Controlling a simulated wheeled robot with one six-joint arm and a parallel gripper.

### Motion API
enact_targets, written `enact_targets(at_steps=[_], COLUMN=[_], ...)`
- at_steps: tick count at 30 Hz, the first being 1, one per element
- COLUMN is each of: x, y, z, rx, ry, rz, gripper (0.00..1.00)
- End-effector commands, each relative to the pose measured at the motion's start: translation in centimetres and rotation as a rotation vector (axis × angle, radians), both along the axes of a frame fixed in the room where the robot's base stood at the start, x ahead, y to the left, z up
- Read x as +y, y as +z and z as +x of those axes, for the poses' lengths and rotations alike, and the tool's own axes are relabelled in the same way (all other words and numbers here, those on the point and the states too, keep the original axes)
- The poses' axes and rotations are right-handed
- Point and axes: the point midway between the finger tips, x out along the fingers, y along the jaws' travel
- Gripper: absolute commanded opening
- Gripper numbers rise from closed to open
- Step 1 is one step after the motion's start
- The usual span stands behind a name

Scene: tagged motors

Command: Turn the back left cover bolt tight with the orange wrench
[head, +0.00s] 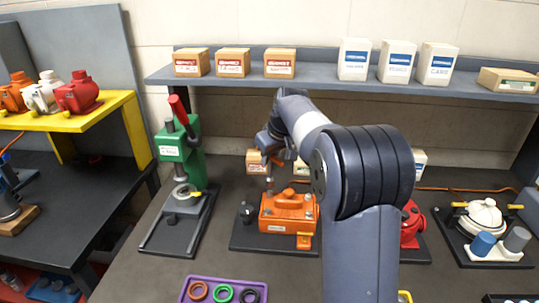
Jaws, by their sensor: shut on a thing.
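The orange motor housing (285,213) with its cover sits on a dark base plate in the middle of the bench. My gripper (270,160) is above its back left corner, pointing down. It is shut on a slim upright tool with a little orange showing, which I take for the orange wrench (269,182). The tool's lower end reaches the back left corner of the cover. The back left bolt itself is hidden or too small to make out, and I cannot tell whether the tool is seated on it. My arm hides the area right of the housing.
A green press (180,150) with a red lever stands left. A purple tray (213,291) with rings lies in front. A red motor (410,224) is partly hidden behind my arm. A white round unit (483,217) stands right. A shelf (330,88) with boxes runs behind.

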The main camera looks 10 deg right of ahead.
Motion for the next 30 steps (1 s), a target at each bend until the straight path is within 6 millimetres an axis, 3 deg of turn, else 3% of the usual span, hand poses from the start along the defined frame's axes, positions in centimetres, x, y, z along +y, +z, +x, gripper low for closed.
enact_targets(at_steps=[24, 30], x=[0.0, 0.0], y=[-0.7, -1.0], z=[0.1, 0.0], rx=[0.002, 0.0], ry=[0.811, 0.941], rz=[0.001, -0.001], gripper=[0.0, 0.0])
